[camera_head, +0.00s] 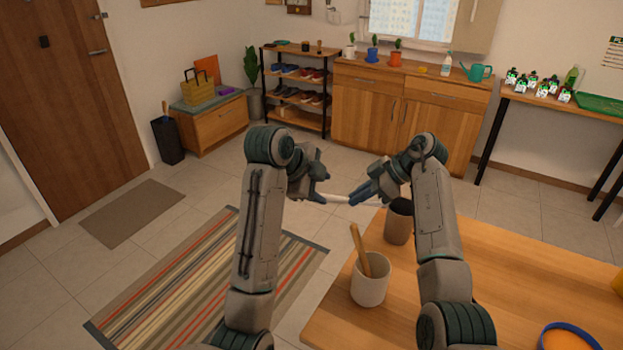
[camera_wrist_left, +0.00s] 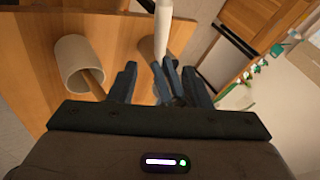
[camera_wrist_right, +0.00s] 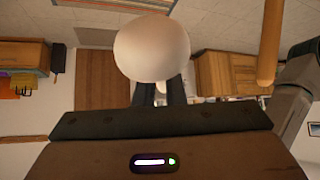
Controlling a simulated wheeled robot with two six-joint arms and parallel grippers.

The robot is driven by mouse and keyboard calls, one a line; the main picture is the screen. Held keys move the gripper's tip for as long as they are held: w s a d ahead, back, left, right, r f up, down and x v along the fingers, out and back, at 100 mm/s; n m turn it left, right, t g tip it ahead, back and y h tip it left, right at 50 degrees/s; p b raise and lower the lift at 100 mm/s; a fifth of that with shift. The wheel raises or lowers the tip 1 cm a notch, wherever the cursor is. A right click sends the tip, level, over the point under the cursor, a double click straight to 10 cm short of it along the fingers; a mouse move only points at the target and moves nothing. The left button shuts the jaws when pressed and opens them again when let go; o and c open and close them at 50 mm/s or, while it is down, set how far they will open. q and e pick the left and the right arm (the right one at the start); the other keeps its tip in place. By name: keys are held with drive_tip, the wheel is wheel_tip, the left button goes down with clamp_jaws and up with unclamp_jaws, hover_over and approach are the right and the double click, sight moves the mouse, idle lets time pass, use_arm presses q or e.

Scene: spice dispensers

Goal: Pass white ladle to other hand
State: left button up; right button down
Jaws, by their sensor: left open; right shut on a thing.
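The white ladle (camera_head: 338,198) is held in the air between my two grippers, past the table's left edge. My right gripper (camera_head: 362,194) is shut on it. In the right wrist view a large pale rounded part of the ladle (camera_wrist_right: 152,48) fills the space in front of the fingers and hides much of the grip. My left gripper (camera_head: 320,190) is open at the ladle's left end. In the left wrist view the ladle (camera_wrist_left: 162,30) reaches down from the top edge toward the space between the open fingers; whether they touch it is unclear.
On the wooden table (camera_head: 480,270) stand a pale cup (camera_head: 369,288) with a wooden utensil (camera_head: 360,248) and a darker cup (camera_head: 398,226) by my right arm. A blue-rimmed orange bowl (camera_head: 566,338) sits at the front right.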

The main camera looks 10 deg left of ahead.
sight(337, 198)
use_arm(q)
drive_tip(key=x, duration=0.7)
drive_tip(key=shift+w+f, duration=0.1)
drive_tip(key=shift+c, duration=0.4)
clamp_jaws()
use_arm(e)
drive_tip(key=c, duration=1.4)
unclamp_jaws()
drive_tip(key=shift+c, duration=0.2)
